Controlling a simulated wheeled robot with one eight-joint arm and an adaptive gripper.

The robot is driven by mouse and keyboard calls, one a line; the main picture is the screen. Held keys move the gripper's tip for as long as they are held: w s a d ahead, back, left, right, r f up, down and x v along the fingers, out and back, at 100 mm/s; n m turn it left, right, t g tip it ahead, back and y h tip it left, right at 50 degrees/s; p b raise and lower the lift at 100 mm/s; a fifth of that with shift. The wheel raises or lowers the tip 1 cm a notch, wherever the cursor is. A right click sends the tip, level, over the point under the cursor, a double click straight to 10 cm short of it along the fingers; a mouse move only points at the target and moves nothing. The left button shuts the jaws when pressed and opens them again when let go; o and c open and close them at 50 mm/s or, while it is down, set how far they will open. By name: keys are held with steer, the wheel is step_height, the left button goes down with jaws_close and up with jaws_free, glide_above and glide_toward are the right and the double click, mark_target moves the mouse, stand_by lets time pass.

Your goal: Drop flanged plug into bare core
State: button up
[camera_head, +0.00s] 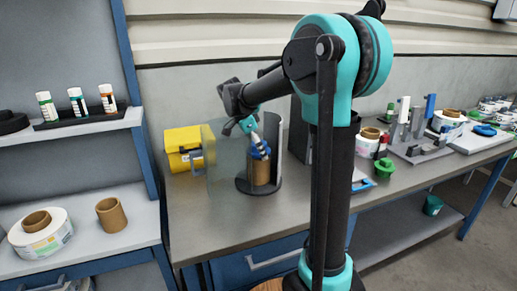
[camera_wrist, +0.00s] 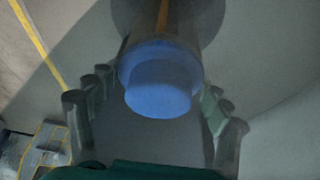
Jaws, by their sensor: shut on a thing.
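The flanged plug is blue; it shows at the top of the bare core in the head view (camera_head: 261,151), and its round end faces me in the wrist view (camera_wrist: 158,88). My gripper (camera_head: 255,138) is shut on the plug from above, with fingers on both sides of it in the wrist view (camera_wrist: 152,112). The bare core (camera_head: 260,173) is a brown upright tube on a dark round base (camera_head: 260,187). The plug hides the core's mouth, so I cannot tell whether any of the plug is inside it.
A clear curved guard (camera_head: 222,165) stands close on the left of the core. A yellow bin (camera_head: 183,145) is behind it. A green funnel-like part (camera_head: 384,167) and a grey fixture (camera_head: 418,150) are farther right. The bench front (camera_head: 215,225) is clear.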

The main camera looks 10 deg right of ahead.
mark_target(249, 151)
steer(key=shift+r, duration=0.8)
steer(key=shift+f, duration=0.8)
stand_by(0.8)
steer(key=o, duration=0.9)
steer(key=shift+r, duration=0.1)
steer(key=shift+v, duration=4.8)
steer(key=shift+c, duration=0.6)
steer(key=shift+o, duration=0.7)
steer(key=shift+a+r, duration=0.4)
steer(key=shift+r, duration=0.15)
steer(key=shift+s+d, duration=0.1)
steer(key=shift+s, duration=0.05)
